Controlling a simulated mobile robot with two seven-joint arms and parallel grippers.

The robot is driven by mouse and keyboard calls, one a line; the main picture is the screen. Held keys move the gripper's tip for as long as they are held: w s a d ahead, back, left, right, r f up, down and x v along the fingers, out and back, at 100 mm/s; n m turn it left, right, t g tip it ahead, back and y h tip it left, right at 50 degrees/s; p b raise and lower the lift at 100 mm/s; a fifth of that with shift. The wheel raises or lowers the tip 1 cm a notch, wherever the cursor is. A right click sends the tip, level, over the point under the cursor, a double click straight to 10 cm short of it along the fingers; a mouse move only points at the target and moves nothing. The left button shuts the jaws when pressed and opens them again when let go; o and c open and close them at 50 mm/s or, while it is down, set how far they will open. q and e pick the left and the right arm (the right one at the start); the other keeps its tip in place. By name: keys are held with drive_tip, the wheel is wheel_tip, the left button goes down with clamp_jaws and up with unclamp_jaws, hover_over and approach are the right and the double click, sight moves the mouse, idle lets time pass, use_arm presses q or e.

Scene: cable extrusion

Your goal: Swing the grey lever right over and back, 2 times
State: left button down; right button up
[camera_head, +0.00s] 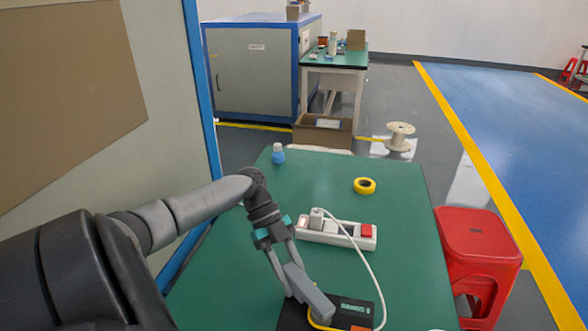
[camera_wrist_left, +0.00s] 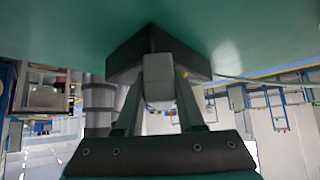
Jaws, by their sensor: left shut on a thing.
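The grey lever (camera_head: 313,298) is a blocky bar on a black device (camera_head: 295,318) at the near edge of the green table. The device has a small display (camera_head: 354,308) and an orange patch beside it. My left gripper (camera_head: 287,280) reaches down to the lever and is shut on it. In the left wrist view the lever's grey end (camera_wrist_left: 158,68) sits between the fingers (camera_wrist_left: 158,100), against the device's black body (camera_wrist_left: 150,45). The lever's pivot cannot be made out. My right gripper is not in view.
A white power strip (camera_head: 335,232) with a red switch lies behind the device, its white cable curving down past the device's right side. A yellow tape roll (camera_head: 364,186) and a blue-white bottle (camera_head: 278,154) stand farther back. A red stool (camera_head: 480,245) is right of the table (camera_head: 410,230).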

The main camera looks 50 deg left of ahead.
use_arm(q)
drive_tip(key=shift+d+r, duration=0.15)
drive_tip(key=c, duration=0.7)
unclamp_jaws()
drive_tip(key=shift+o, duration=0.9)
drive_tip(key=s+v, duration=0.1)
drive_tip(key=v, duration=1.4)
drive_tip(key=shift+w, duration=0.5)
drive_tip(key=shift+r, duration=0.1)
